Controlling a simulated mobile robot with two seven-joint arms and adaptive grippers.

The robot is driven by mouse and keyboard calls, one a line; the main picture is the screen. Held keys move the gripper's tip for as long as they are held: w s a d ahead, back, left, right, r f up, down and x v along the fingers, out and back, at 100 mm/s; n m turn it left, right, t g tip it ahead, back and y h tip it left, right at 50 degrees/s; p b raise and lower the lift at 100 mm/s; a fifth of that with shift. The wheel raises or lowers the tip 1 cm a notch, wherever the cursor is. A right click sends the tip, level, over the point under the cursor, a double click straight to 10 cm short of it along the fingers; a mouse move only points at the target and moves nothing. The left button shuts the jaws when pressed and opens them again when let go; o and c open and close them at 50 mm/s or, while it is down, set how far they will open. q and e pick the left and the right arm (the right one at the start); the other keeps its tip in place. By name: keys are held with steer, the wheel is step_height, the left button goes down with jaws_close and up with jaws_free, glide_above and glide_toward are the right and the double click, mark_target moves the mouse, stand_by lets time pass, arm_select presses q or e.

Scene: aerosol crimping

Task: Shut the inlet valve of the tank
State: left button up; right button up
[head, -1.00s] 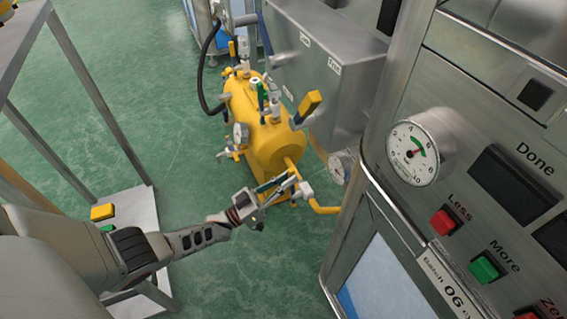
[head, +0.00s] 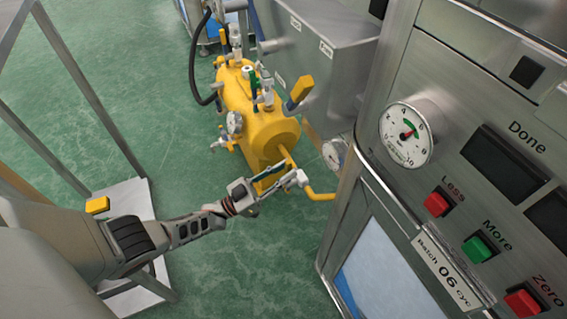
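The yellow tank (head: 262,128) lies on the green floor in the middle of the head view. Several valves and fittings sit on it, including a yellow-ended lever (head: 300,90) and a green handle (head: 252,80). A pale fitting (head: 301,178) joins a yellow pipe (head: 322,195) at the tank's near end. I cannot tell from markings which valve is the inlet. My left gripper (head: 277,180) is at this near end, beside the pale fitting. Its fingers are apart, with something yellow showing between them; contact is unclear. My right gripper is out of view.
A steel control panel with a gauge (head: 407,134) and red and green buttons fills the right side. A grey box (head: 325,60) stands behind the tank. A metal frame (head: 85,110) stands at left. Green floor is open between frame and tank.

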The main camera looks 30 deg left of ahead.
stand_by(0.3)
arm_select(q)
steer(key=v, duration=0.7)
steer(key=shift+s, duration=0.2)
steer(key=shift+f, duration=0.1)
